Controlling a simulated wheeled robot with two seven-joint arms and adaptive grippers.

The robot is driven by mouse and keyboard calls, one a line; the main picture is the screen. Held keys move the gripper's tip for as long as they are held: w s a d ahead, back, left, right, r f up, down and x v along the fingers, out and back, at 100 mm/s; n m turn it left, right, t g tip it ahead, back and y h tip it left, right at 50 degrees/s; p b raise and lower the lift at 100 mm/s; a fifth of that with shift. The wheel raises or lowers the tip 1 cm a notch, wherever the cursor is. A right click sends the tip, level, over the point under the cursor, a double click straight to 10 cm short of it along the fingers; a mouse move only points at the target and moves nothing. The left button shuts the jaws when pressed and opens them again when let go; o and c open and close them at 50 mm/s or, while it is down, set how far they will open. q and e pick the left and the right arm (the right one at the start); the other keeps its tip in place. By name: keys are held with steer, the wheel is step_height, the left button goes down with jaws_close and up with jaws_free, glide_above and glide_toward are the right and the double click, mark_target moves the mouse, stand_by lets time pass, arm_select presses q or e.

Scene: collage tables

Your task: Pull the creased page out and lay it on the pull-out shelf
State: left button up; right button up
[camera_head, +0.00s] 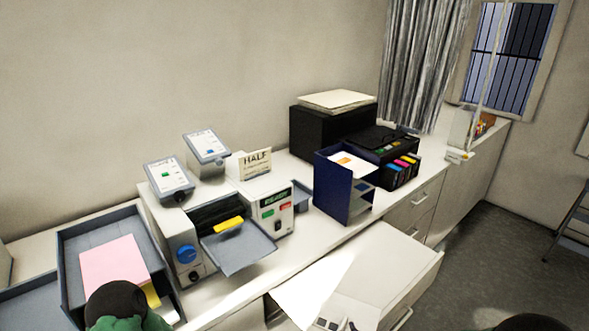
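A grey folding machine (184,237) stands on the counter, its panel lit with small green and red labels. Its front opening has a sloping grey tray (240,254) and a yellow piece (229,225) inside. I cannot make out a creased page there. The pale pull-out shelf (392,262) juts from the counter front at the lower right; a bright white patch, perhaps a sheet, shows at its left side. A dark and green part of my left arm shows at the bottom left and a dark part of mine at the bottom right. Neither gripper's fingers show.
A grey tray (73,253) with pink sheets (114,266) is at the left. A HALF sign (255,163) stands behind the machine. A blue paper holder (331,188) and a black printer (330,134) stand right of it. The shelf's right part is bare.

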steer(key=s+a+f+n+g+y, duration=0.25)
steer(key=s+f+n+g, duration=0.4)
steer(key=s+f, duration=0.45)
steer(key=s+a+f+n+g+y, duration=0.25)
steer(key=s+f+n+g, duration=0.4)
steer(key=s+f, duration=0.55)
arm_select(q)
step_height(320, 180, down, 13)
steer(key=b, duration=1.3)
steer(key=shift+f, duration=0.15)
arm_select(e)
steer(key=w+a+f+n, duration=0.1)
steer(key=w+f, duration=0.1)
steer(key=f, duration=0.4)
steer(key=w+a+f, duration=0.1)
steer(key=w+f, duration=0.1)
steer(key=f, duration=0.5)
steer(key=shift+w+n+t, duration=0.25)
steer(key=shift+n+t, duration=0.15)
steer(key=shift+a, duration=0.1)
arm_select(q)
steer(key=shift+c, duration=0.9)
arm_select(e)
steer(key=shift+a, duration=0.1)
